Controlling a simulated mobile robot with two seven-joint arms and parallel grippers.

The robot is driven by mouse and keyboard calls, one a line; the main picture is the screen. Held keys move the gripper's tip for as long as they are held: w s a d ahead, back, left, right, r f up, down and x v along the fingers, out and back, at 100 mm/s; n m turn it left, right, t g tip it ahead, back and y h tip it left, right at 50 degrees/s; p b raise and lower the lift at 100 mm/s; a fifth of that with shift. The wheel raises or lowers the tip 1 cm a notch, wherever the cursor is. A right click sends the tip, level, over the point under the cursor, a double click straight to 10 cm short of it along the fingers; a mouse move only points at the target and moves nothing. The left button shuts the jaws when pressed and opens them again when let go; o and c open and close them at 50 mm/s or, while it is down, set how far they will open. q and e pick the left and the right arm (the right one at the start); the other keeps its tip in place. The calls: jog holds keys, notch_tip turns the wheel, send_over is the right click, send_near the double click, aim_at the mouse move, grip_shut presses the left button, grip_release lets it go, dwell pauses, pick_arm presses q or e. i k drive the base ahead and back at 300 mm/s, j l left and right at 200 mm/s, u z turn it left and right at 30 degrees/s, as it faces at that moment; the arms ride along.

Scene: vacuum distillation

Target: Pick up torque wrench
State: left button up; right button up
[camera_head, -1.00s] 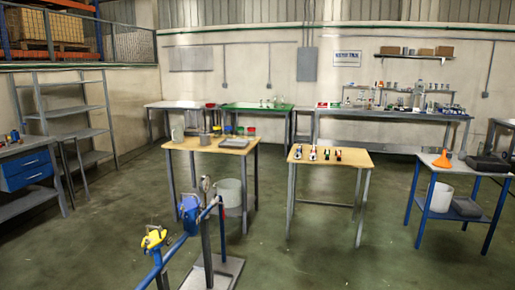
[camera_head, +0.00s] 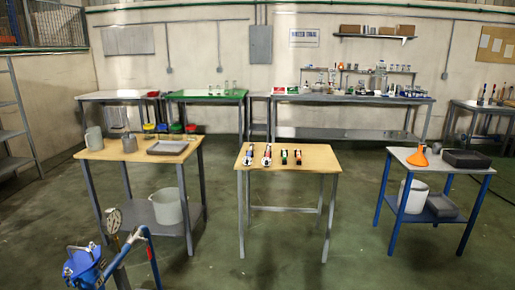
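Several small hand tools lie in a row on the wooden-topped middle table (camera_head: 318,160). The two at the left are longer, with pale and red parts: one tool (camera_head: 249,155) and a second tool (camera_head: 267,155) beside it. To their right lie a dark and green tool (camera_head: 284,157) and a dark and red tool (camera_head: 298,157). They are too small to tell which is the torque wrench. Neither of my grippers is in view.
A blue valve-like fitting (camera_head: 84,268) and a round gauge (camera_head: 113,221) stand close at lower left. A wooden table (camera_head: 107,153) with grey vessels is left; a blue-legged table (camera_head: 404,158) with an orange funnel (camera_head: 418,157) is right. Green floor before the middle table is clear.

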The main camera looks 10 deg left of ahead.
aim_at(252, 145)
jog(key=i+j+z, duration=0.15)
jog(key=i+z, duration=0.25)
jog(key=i+j+z, duration=0.85)
jog(key=i, duration=0.15)
jog(key=i+j+z, duration=0.4)
jog(key=j, duration=0.15)
jog(key=k+l, duration=0.05)
